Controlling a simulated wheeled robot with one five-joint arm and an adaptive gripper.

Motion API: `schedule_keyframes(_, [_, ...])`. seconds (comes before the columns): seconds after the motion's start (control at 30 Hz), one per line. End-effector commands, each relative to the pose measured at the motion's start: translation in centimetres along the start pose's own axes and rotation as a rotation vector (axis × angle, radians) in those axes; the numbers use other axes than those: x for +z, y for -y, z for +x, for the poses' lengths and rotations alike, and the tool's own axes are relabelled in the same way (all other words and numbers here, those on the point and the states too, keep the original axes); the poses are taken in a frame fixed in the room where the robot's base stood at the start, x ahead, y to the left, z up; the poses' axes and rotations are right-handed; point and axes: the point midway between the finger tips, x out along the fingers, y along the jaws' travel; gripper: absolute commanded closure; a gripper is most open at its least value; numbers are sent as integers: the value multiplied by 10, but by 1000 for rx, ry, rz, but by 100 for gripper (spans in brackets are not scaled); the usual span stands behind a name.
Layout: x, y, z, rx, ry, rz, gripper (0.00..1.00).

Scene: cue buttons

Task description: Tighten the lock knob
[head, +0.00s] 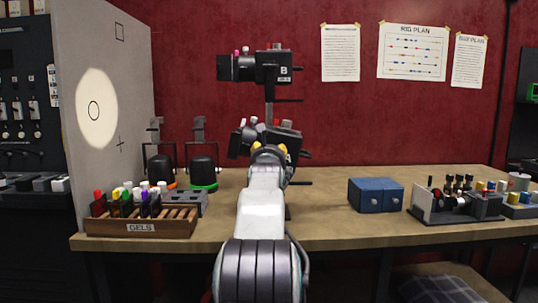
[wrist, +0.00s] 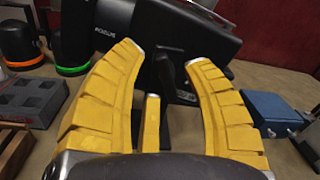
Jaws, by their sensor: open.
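My gripper (head: 268,147) is at the lower black lamp (head: 245,138) on the stand, and my arm hides part of this lamp. In the wrist view, my gripper (wrist: 164,58) is open, with its yellow fingers apart. A black lamp body marked "FOCUS" (wrist: 105,32) lies beyond the fingertips, and a black upright part (wrist: 167,90) shows between the fingers. I cannot tell whether that part is the lock knob, or whether a finger touches it. The upper lamp (head: 268,67), marked "B", has small pink and white knobs on top.
A wooden gel rack (head: 168,233) with coloured-topped sticks stands front left on the workbench (head: 320,228). Two black lamps (head: 203,170) stand behind it. A blue box (head: 376,195) and a lever panel (head: 458,208) are at right. A grey panel (head: 92,130) rises at left.

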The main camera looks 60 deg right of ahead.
Motion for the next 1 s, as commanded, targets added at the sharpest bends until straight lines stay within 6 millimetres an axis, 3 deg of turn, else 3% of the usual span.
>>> schedule_keyframes(0.3, [0, 0, 16, 0, 1, -1, 55])
schedule_keyframes(0.73, [0, 0, 18, 1, 0, -1, 52])
schedule_keyframes(1.0, [0, 0, 18, 1, 0, -1, 76])
